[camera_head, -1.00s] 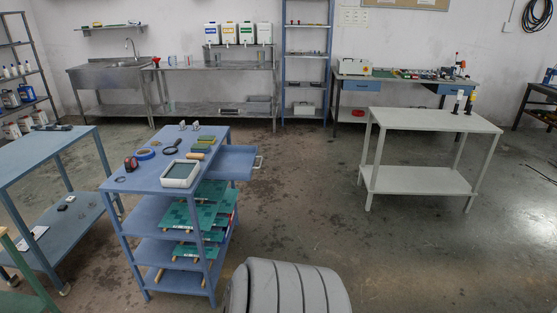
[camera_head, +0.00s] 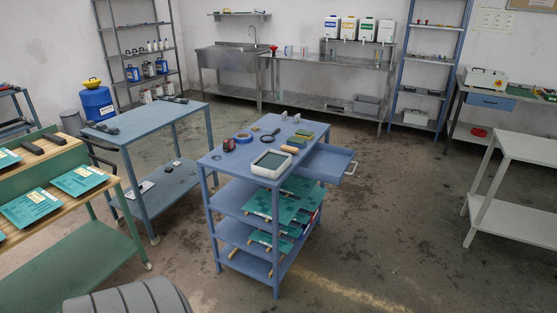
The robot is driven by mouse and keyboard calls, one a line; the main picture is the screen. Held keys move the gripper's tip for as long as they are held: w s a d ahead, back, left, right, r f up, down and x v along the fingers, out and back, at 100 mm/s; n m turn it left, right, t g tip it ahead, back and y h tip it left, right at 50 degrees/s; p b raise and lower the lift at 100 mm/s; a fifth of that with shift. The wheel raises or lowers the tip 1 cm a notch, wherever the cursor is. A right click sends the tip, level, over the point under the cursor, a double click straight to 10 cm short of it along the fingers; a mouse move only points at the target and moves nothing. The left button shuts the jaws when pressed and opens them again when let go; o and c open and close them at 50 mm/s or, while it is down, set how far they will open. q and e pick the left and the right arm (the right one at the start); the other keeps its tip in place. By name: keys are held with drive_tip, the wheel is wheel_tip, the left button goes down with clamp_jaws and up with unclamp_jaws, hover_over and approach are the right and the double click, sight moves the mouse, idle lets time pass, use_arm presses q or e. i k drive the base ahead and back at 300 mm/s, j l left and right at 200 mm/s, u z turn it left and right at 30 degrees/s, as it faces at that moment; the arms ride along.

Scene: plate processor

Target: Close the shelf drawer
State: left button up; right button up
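The blue shelf (camera_head: 228,202) stands in the middle of the view, with several levels holding green boards. Its drawer (camera_head: 328,160) is pulled out to the right from under the top. A light handle (camera_head: 351,169) is on the drawer's outer end. The part of the drawer that I can see looks empty. Neither of my grippers is in view, so their state does not show.
On the shelf's top lie a white-framed tray (camera_head: 272,164), a magnifier (camera_head: 270,135) and blue tape (camera_head: 243,137). A blue table (camera_head: 150,122) and a green bench (camera_head: 75,245) stand left. A white table (camera_head: 527,150) stands right. Floor (camera_head: 400,215) beside the drawer is clear.

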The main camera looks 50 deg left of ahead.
sight(328, 164)
drive_tip(key=i+l+u, duration=0.15)
drive_tip(key=u, duration=0.25)
drive_tip(key=i+l+u, duration=0.1)
drive_tip(key=l+u, duration=0.15)
drive_tip(key=u, duration=0.15)
drive_tip(key=l+u, duration=0.2)
drive_tip(key=u, duration=0.2)
drive_tip(key=i+l+u, duration=0.1)
drive_tip(key=l+u, duration=0.5)
drive_tip(key=l, duration=0.9)
drive_tip(key=i+l+u, duration=0.15)
drive_tip(key=i, duration=0.25)
drive_tip(key=i+l+u, duration=0.15)
drive_tip(key=i, duration=0.3)
drive_tip(key=l, duration=0.1)
